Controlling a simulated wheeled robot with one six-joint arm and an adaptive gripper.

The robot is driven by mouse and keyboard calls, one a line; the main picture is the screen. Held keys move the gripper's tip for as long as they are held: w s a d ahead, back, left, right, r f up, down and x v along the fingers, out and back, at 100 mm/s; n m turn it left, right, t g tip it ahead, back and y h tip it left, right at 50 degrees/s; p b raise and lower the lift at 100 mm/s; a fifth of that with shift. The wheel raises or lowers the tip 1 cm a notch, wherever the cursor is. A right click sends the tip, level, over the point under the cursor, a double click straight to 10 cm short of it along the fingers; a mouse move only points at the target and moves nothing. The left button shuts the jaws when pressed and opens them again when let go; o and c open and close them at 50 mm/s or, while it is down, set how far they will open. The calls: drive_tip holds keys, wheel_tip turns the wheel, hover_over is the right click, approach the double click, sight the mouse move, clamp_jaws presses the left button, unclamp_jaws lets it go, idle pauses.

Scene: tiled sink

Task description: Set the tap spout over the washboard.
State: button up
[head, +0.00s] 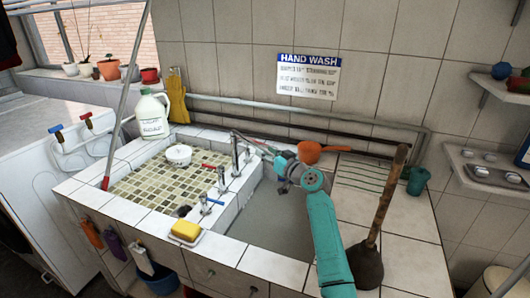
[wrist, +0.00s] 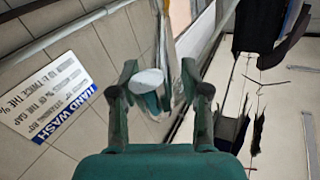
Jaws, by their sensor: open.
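The chrome tap (head: 235,155) stands on the tiled divider between two basins. Its spout appears to run right from the top of the post, towards my gripper (head: 262,146), where the outlines merge. The right basin (head: 270,215) is plain grey and partly hidden by my arm; I cannot clearly make out a ridged washboard in it. In the wrist view my gripper (wrist: 158,78) has its two fingers apart. A pale oval (wrist: 147,80) shows between them; I cannot tell what it is, or whether the fingers touch anything.
Lever taps (head: 222,178) stand along the divider. The left tiled basin (head: 150,190) holds a white bowl (head: 178,154). A yellow sponge (head: 186,229) lies at the front. A plunger (head: 368,262) stands right of my arm, an orange pan (head: 310,151) behind it. Wall pipes (head: 300,113) run behind.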

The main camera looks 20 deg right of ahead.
drive_tip(key=shift+w+a, duration=0.25)
drive_tip(key=shift+w, duration=0.25)
clamp_jaws()
drive_tip(key=shift+a, duration=0.1)
